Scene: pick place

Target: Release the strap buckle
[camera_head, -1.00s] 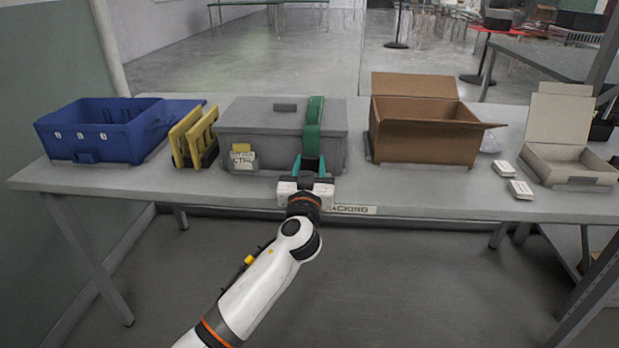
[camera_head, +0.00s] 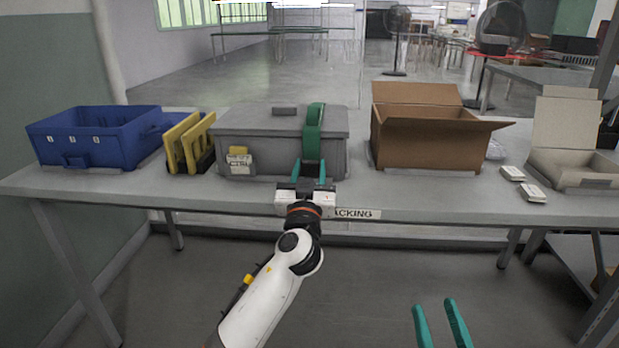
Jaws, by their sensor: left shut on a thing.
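A grey lidded box (camera_head: 262,128) stands on the table with a green strap (camera_head: 314,118) running over its lid and down its front, right of the middle. My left gripper (camera_head: 309,172) is at the box's front, its teal fingers closed around the lower end of the strap, where the buckle is. The buckle itself is mostly hidden between the fingers. My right gripper (camera_head: 434,305) is low at the bottom right, in front of the table; its two teal fingers are apart with nothing between them.
A blue bin (camera_head: 100,145) and yellow upright panels (camera_head: 186,145) stand left of the box. An open cardboard box (camera_head: 425,140) and an open pale box (camera_head: 565,165) stand right. Small white packs (camera_head: 532,193) lie between those two. The table's front edge (camera_head: 420,207) is clear.

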